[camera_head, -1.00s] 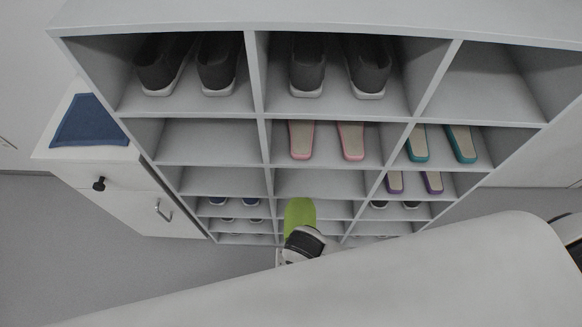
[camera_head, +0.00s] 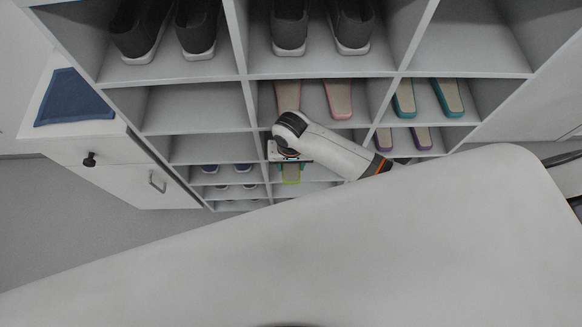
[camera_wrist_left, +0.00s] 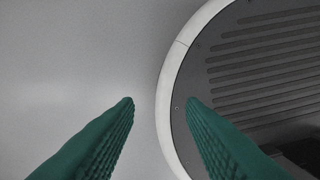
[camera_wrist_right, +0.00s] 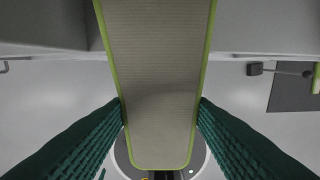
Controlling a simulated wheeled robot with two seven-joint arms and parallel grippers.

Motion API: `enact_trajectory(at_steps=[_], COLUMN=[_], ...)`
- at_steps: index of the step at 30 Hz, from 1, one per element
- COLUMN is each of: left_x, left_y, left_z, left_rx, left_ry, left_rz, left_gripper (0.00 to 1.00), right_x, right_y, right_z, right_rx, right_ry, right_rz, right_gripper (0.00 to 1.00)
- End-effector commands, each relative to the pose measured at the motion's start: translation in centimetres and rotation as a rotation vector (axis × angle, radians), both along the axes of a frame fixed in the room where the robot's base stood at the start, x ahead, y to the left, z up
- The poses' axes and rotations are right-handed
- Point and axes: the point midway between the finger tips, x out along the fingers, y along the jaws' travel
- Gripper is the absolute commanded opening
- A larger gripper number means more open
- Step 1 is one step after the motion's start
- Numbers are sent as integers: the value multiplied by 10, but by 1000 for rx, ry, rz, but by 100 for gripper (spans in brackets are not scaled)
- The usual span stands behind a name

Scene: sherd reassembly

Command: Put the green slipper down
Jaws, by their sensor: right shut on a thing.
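The green slipper (camera_wrist_right: 155,75) fills the middle of the right wrist view, its beige sole facing the camera and a green rim around it. My right gripper (camera_wrist_right: 160,105) is shut on its sides.
Dark shoes (camera_head: 198,30) stand in the upper compartments. Pink slippers (camera_head: 338,98), teal slippers (camera_head: 447,97) and purple slippers (camera_head: 422,138) lie in lower ones. A low cabinet (camera_head: 120,175) with a blue cloth (camera_head: 72,98) stands at left. The left middle compartment (camera_head: 195,108) is empty.

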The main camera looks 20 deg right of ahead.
Motion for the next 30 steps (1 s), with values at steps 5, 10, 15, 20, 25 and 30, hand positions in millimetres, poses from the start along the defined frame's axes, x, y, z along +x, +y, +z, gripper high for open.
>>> enact_trajectory(at_steps=[5, 10, 15, 20, 25, 30], left_x=[-9, -11, -11, -12, -12, -12], left_y=[1, 1, 1, 1, 1, 1], left_z=[-4, -4, -4, -4, -4, -4], left_rx=[2, 2, 2, 2, 2, 2], left_ry=[13, 17, 18, 18, 18, 18], left_rz=[1, 1, 1, 1, 1, 1], left_gripper=[36, 36, 36, 36, 36, 36], right_x=[-2, -1, -1, -2, -2, -2], right_y=[0, 0, 0, 0, 0, 0], right_z=[-30, -35, -35, -36, -36, -35], right_rx=[-1, 0, 0, -1, -1, -1], right_ry=[2, -1, -1, 0, 0, -1], right_rz=[0, 0, 0, 0, 0, 1], right_gripper=[24, 24, 24, 62, 70, 70])
